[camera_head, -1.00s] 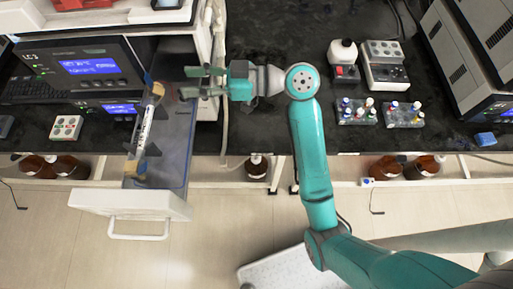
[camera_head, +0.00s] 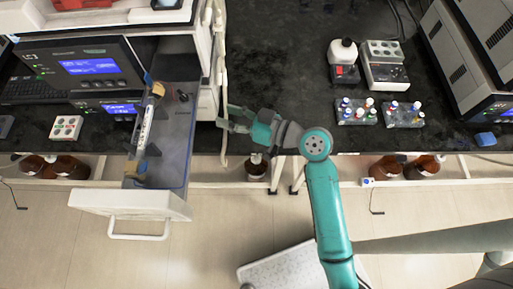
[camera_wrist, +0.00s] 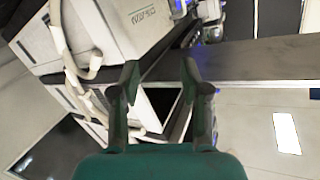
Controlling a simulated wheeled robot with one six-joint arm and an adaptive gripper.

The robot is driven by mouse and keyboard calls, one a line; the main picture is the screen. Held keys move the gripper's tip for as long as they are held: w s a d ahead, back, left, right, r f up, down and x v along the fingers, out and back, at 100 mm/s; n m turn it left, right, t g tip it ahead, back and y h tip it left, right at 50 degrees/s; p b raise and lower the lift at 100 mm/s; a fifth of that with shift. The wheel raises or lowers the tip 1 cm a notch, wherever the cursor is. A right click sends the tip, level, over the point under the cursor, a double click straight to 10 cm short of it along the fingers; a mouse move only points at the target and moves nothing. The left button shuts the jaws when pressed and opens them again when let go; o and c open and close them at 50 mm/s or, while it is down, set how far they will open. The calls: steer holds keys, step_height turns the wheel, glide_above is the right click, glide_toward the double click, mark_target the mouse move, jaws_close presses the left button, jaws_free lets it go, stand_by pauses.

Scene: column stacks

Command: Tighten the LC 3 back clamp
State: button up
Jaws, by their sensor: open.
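A pulled-out drawer (camera_head: 128,203) at the left holds a white cylindrical column (camera_head: 146,125) lying lengthwise. A tan end piece (camera_head: 158,89) is at the column's back end, and a dark clamp-like part (camera_head: 152,150) sits near its front. I cannot tell which part is the LC 3 back clamp. My gripper (camera_head: 225,119) is open and empty, to the right of the drawer and apart from it. In the wrist view my two fingers (camera_wrist: 161,85) are spread with nothing between them.
White tubing (camera_head: 223,80) runs down the instrument's side close to my gripper. Bench space between is clear.

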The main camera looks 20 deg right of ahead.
steer(key=s+d+f+m+t+h, duration=0.1)
steer(key=s+d+f+m+h, duration=0.3)
steer(key=s+f, duration=0.3)
steer(key=shift+s+d+f+m+t+h, duration=0.15)
steer(key=shift+f+m+t+h, duration=0.25)
steer(key=shift+f+h, duration=0.5)
